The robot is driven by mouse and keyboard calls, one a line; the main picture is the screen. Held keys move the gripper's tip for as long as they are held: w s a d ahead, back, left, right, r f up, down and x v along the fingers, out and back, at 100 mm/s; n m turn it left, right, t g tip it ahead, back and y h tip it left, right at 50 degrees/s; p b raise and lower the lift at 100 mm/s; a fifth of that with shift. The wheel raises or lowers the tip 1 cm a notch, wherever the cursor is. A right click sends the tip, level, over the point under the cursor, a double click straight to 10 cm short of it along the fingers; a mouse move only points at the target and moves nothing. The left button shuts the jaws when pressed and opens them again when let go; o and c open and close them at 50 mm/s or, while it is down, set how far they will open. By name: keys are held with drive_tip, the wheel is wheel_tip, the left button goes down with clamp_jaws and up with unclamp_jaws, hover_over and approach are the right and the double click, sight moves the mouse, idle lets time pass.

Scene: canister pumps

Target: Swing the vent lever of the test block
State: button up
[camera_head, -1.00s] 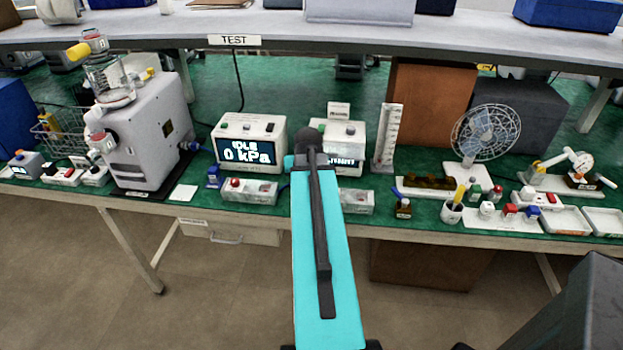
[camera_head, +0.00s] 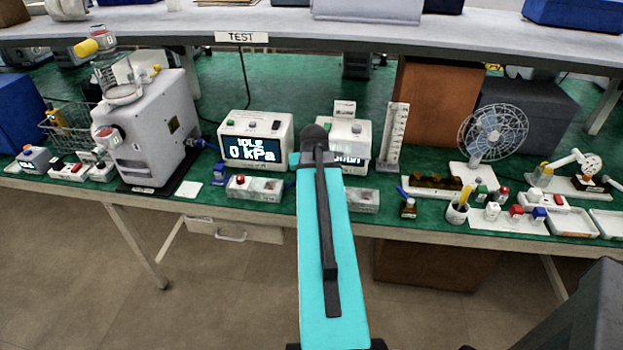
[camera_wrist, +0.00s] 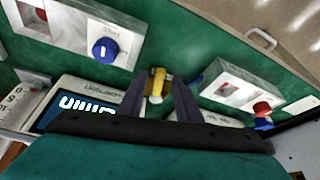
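In the wrist view a small yellow lever-like piece (camera_wrist: 157,82) with a pale round end stands on a dark brownish base between two pale blocks. It seems to be the vent lever on the test block, whose body is mostly hidden. My gripper (camera_wrist: 159,88) has its two dark fingers on either side of the yellow piece, with a gap showing. I cannot tell whether they touch it. In the head view my turquoise arm covers this spot and the fingers. A display unit (camera_head: 255,141) behind reads IDLE, 0 kPa, under the TEST sign (camera_head: 241,37).
A pale block with a red button (camera_head: 254,188) lies left of my arm, and another pale block (camera_head: 358,200) right of it. In the wrist view one block carries a blue knob (camera_wrist: 104,49). A grey pump (camera_head: 150,130) stands left; a gauge strip (camera_head: 394,137) and fan (camera_head: 490,135) stand right.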

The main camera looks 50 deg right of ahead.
drive_tip(key=b+v, duration=0.1)
drive_tip(key=v, duration=1.2)
drive_tip(key=shift+r+b, duration=0.3)
drive_tip(key=shift+b, duration=0.1)
drive_tip(key=shift+c, duration=0.4)
drive_tip(key=shift+w+a+f, duration=0.15)
drive_tip(key=shift+a+f, duration=0.05)
drive_tip(key=shift+f, duration=0.05)
clamp_jaws()
drive_tip(key=w+a+f+n+g+y, duration=0.2)
drive_tip(key=a+f, duration=1)
drive_tip(key=f, duration=0.3)
drive_tip(key=w+a+f+n+g+y, duration=0.2)
drive_tip(key=w+a+f, duration=0.1)
drive_tip(key=a+f, duration=1.05)
drive_tip(key=s+a+f+n+g, duration=0.2)
drive_tip(key=s+a+f, duration=0.7)
drive_tip(key=s+f, duration=0.1)
drive_tip(key=s+a+f+n+g, duration=0.3)
drive_tip(key=s+a+f, duration=0.6)
drive_tip(key=s+f, duration=0.2)
wheel_tip(320, 180, down, 2)
drive_tip(key=shift+f+h, duration=0.15)
drive_tip(key=shift+h, duration=0.25)
